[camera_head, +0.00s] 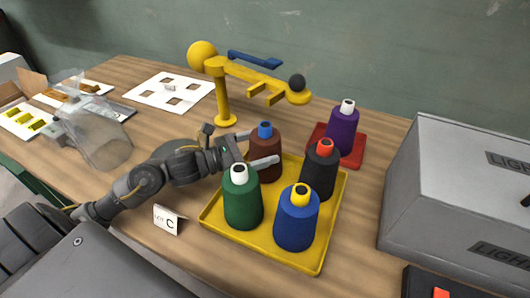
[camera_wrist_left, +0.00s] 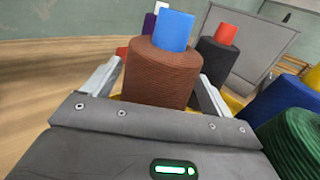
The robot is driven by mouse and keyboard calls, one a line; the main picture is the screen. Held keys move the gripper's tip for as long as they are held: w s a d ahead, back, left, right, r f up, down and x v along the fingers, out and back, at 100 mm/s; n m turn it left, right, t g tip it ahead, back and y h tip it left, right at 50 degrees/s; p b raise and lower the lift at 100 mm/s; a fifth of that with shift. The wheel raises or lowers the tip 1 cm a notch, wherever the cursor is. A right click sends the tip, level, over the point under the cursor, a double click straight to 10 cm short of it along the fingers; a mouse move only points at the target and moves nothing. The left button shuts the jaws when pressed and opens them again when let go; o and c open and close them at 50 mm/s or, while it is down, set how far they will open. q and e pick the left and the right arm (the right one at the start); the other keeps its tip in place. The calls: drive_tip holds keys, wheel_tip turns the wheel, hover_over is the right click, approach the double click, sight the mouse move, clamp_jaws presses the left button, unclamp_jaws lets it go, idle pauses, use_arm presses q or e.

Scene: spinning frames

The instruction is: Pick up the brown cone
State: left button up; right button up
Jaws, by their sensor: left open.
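The brown cone (camera_head: 267,162) with a blue top stands upright at the back left of the yellow tray (camera_head: 262,253). It also shows in the left wrist view (camera_wrist_left: 160,75), centred ahead of the palm. My left gripper (camera_head: 264,147) is open, with one finger on each side of the brown cone. In the left wrist view the fingers (camera_wrist_left: 159,85) flank the cone; I cannot tell whether they touch it. The near finger passes in front of the cone in the head view. My right gripper is not in view.
A green cone (camera_head: 242,205), a blue cone (camera_head: 296,222) and a black cone (camera_head: 319,175) share the tray. A purple cone (camera_head: 342,132) stands on a red plate (camera_head: 355,158). A yellow stand (camera_head: 222,95) rises behind. A grey box (camera_head: 440,190) is at right.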

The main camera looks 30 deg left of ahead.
use_arm(q)
drive_tip(key=shift+c, duration=0.2)
drive_tip(key=c, duration=1.1)
drive_tip(key=shift+r, duration=0.1)
